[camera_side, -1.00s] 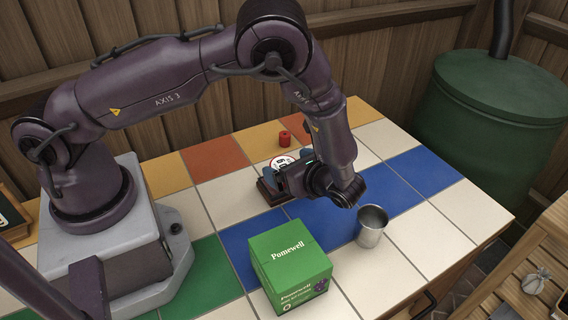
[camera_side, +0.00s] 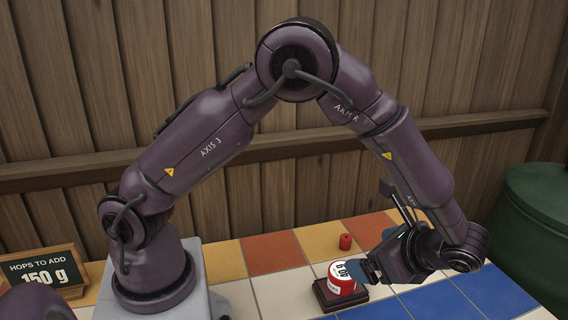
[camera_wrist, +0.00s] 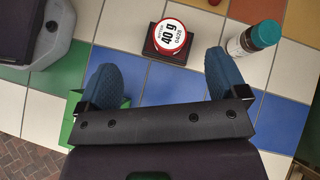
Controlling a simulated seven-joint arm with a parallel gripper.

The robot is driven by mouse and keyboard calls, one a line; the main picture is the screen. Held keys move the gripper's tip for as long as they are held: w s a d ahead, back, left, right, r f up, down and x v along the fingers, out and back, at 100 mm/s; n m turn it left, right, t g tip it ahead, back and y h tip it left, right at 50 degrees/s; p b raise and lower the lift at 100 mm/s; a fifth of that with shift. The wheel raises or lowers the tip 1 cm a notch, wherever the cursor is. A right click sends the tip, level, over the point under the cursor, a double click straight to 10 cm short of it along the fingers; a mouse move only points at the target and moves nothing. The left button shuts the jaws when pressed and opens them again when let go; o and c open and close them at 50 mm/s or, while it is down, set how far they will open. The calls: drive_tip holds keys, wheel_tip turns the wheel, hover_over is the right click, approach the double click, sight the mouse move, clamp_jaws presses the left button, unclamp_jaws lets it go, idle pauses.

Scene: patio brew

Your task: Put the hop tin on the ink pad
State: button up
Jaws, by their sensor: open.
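The hop tin (camera_side: 341,280), red with a white label, sits on the dark ink pad (camera_side: 326,298). In the wrist view the tin (camera_wrist: 169,38) is upright, its lid label reads "40 g", and the pad's (camera_wrist: 151,43) dark edges show around it. My gripper (camera_wrist: 170,78) is open and empty, its blue fingers apart. The tin lies just beyond the fingertips, between their lines, with no visible contact. In the side view my gripper (camera_side: 371,271) is at the right of the tin; one finger is mostly hidden there.
A bottle with a teal cap (camera_wrist: 253,38) stands right of the pad in the wrist view. A small red object (camera_side: 345,241) is behind the tin. A sign (camera_side: 42,274) reading "150 g" stands at left, and a green barrel (camera_side: 540,215) at right.

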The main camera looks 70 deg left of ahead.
drive_tip(key=s+a+r+n+t+h, duration=0.3)
drive_tip(key=s+r+n+t+h, duration=0.1)
drive_tip(key=s+r, duration=0.4)
drive_tip(key=s+a+r+n+t+h, duration=0.2)
drive_tip(key=s+r+n+t+h, duration=0.2)
drive_tip(key=s+r+n, duration=0.4)
drive_tip(key=shift+a+r+n+h, duration=0.4)
drive_tip(key=shift+r+h, duration=0.5)
